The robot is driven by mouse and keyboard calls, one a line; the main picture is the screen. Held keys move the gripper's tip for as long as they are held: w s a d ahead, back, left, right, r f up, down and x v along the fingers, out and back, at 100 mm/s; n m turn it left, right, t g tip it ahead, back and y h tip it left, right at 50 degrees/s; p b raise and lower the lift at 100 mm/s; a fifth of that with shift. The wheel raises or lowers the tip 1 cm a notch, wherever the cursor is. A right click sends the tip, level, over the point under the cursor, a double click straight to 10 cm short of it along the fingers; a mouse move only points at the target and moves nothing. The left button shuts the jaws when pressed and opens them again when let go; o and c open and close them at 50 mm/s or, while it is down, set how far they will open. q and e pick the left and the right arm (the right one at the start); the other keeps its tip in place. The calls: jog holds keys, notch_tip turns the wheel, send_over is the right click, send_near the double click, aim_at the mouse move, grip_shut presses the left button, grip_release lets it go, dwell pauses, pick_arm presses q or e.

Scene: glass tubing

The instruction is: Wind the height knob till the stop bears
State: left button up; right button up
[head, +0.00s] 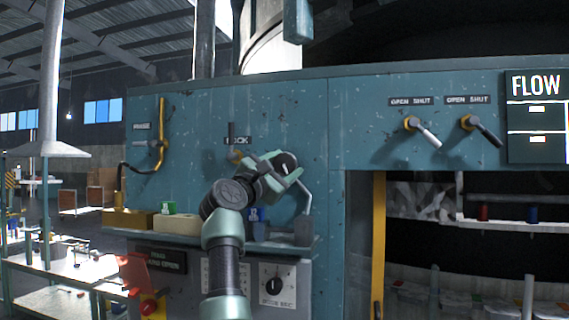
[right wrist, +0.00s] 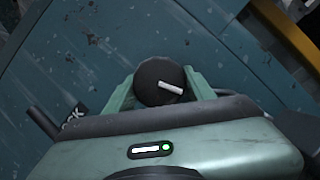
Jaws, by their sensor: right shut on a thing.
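The height knob is a round black knob (head: 286,162) with a pale pointer bar, set on the blue-green panel (head: 300,110). My right gripper (head: 284,168) is shut on the knob, with a green finger on either side of it. In the right wrist view the knob (right wrist: 160,83) sits between the two fingers (right wrist: 160,92), its white bar lying slightly tilted, near horizontal. My left gripper is not in view. I cannot make out the stop.
A ledge (head: 200,236) below holds small boxes and bottles. Two OPEN/SHUT levers (head: 425,132) and a FLOW board (head: 537,115) are at right. A pale bent rod (head: 305,197) hangs just right of the gripper.

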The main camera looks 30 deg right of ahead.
aim_at(280, 168)
dwell(0.5)
jog(key=o, duration=1.3)
jog(key=shift+o, duration=0.2)
jog(key=shift+a, duration=0.1)
jog(key=shift+s+a+f+b, duration=0.15)
jog(key=shift+a+f+b, duration=0.1)
jog(key=shift+b, duration=0.1)
jog(key=b+v, duration=0.3)
jog(key=v, duration=0.3)
jog(key=shift+a+b, duration=0.3)
jog(key=shift+b, duration=0.1)
jog(key=shift+s+a, duration=0.2)
jog(key=shift+d, duration=0.1)
